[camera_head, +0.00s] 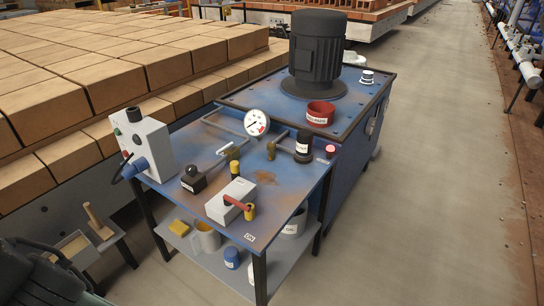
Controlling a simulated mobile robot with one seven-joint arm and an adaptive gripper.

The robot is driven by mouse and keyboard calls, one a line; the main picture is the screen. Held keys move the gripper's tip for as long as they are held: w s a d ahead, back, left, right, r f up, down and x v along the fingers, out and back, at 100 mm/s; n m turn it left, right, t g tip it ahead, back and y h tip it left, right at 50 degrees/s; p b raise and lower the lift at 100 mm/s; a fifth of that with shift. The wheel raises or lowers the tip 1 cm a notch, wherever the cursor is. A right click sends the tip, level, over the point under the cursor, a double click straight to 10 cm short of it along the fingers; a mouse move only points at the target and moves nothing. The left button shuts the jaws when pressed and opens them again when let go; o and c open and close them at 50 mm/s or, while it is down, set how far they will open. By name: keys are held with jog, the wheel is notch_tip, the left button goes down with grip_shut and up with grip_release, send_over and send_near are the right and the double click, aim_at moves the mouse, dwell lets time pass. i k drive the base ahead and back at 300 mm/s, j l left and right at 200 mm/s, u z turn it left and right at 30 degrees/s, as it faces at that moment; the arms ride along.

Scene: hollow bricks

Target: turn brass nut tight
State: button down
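A blue metal bench (285,205) carries pipework and a round white pressure gauge (257,122). A small brass-coloured fitting (271,151) sits on the pipework just right of and below the gauge. I cannot make out its flats or threads, so I cannot tell whether it is the nut or how tight it is. Two more yellow-brass cylinders stand nearer, one upright (235,168) and one beside a red lever (249,211). A dark part of mine, seemingly my gripper (50,272), shows at the lower left, well away from the fittings. Its fingertips are not clear.
Behind are a black motor (317,46) and red tub (320,113). A lower shelf holds a mug (206,237).

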aim_at(271, 145)
jog(key=i+z, duration=0.25)
jog(key=i, duration=0.3)
jog(key=i+j+z, duration=0.25)
jog(key=i, duration=0.25)
jog(key=l, duration=0.1)
